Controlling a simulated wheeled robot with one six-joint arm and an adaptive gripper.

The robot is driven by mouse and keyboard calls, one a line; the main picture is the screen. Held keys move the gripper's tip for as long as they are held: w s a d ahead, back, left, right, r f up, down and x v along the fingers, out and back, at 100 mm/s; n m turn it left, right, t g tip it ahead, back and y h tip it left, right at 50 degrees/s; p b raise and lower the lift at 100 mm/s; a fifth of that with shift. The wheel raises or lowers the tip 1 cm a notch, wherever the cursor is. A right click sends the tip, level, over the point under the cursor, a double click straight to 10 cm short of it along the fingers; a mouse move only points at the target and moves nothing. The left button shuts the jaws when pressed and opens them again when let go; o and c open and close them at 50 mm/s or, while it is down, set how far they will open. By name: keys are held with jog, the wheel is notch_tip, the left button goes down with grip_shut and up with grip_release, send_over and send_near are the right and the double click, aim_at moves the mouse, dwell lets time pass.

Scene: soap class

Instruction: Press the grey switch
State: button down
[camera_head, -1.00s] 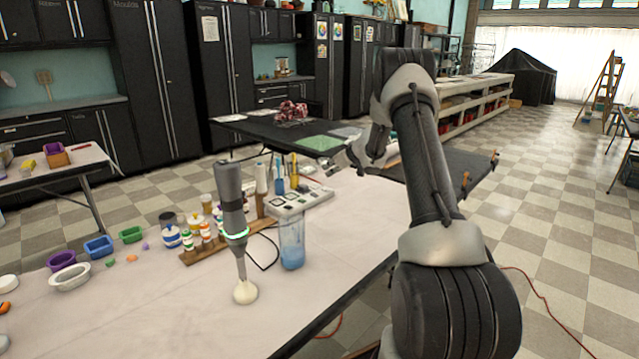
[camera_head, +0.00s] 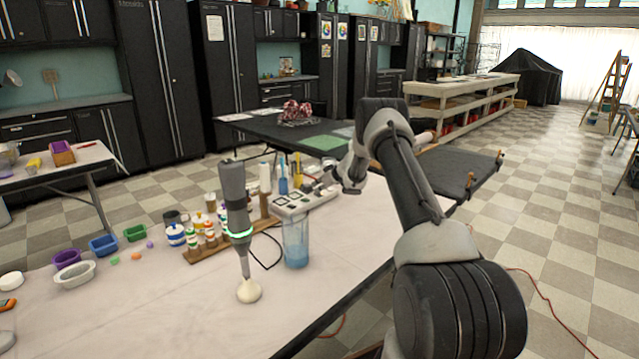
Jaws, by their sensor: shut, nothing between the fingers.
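A pale panel (camera_head: 306,203) with several dark-framed switches sits on the table, just behind a clear cup. The switches are too small to tell which one is grey. My gripper (camera_head: 309,189) is shut and empty. It reaches in from the right, with its fingertips over the far right part of the panel. I cannot tell whether the fingertips touch a switch. My wrist and fingers hide some of the area at the panel's right end.
The clear cup (camera_head: 296,243) with blue liquid stands in front of the panel. A hand blender (camera_head: 235,200) stands upright to its left. Small bottles (camera_head: 211,236) sit on a wooden rack behind it. The table (camera_head: 340,245) is clear at front right.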

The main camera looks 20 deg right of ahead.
jog(key=shift+w+f, duration=0.15)
jog(key=shift+f, duration=0.1)
dwell(0.3)
jog(key=shift+s+d+f, duration=0.15)
jog(key=shift+s+d, duration=0.05)
jog(key=shift+s, duration=0.65)
jog(key=v, duration=1.2)
jog(key=shift+r, duration=0.2)
jog(key=shift+w, duration=0.1)
